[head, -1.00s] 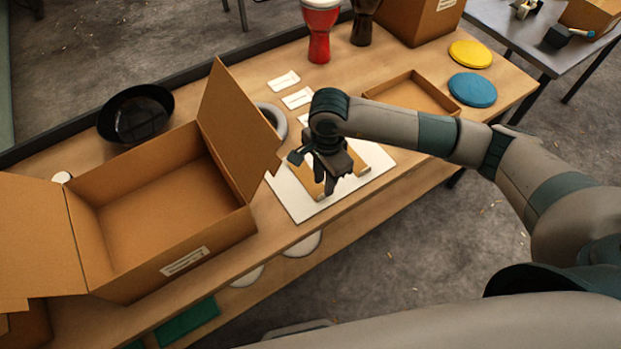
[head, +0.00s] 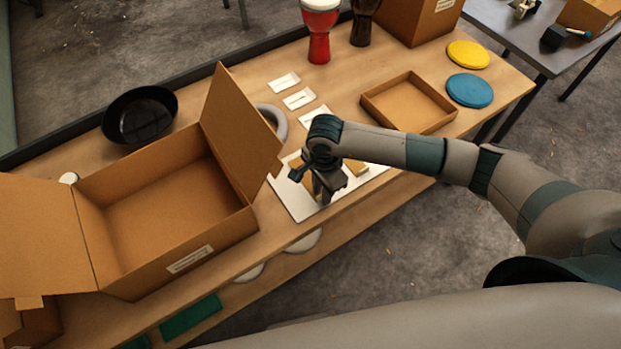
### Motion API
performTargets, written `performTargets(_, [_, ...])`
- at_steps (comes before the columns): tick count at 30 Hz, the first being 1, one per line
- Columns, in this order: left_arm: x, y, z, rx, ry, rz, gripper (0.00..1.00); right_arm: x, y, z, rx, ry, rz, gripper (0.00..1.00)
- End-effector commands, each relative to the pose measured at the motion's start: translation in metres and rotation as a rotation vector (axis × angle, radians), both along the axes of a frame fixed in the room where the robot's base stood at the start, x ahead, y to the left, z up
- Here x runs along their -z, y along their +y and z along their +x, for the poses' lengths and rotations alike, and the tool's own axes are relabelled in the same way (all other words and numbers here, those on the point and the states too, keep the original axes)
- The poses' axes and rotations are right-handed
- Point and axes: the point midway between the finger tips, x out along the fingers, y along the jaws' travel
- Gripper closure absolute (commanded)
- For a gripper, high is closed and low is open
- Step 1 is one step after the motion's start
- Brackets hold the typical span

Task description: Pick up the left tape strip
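A white board (head: 293,200) lies near the front edge of the workbench, with tan tape strips on it. The left tape strip (head: 307,186) is mostly hidden behind my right gripper. The right tape strip (head: 356,167) shows just to the right of the gripper. My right gripper (head: 325,197) points down over the left part of the board, at the left strip. Its fingers are dark and small, and I cannot tell whether they are apart or touch the strip. My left gripper is not in view.
A large open cardboard box (head: 165,215) stands left of the board, its raised flap close to the gripper. A shallow cardboard tray (head: 408,126) lies behind my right forearm. White cards (head: 299,99), a grey ring (head: 276,120) and a red drum (head: 319,35) stand farther back.

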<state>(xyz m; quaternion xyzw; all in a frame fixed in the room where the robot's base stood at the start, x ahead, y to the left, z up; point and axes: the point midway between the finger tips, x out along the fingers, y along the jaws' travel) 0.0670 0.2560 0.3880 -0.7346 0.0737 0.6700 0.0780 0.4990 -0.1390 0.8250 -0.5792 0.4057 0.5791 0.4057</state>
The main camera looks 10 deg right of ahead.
Motion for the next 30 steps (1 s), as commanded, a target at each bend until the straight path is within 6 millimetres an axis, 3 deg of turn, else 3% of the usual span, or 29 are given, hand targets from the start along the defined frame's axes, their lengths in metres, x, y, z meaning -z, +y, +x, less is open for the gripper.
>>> performTargets(8, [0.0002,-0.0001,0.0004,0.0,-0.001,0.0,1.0,-0.0003,-0.0001,0.0,0.0,0.0,0.0,0.75])
performTargets(12, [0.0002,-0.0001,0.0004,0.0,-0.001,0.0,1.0,-0.0003,-0.0002,0.0001,0.0,0.0,0.0,1.0])
performTargets(30, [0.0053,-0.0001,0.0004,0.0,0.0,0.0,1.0,-0.0056,-0.0001,0.0009,0.001,-0.002,0.001,1.0])
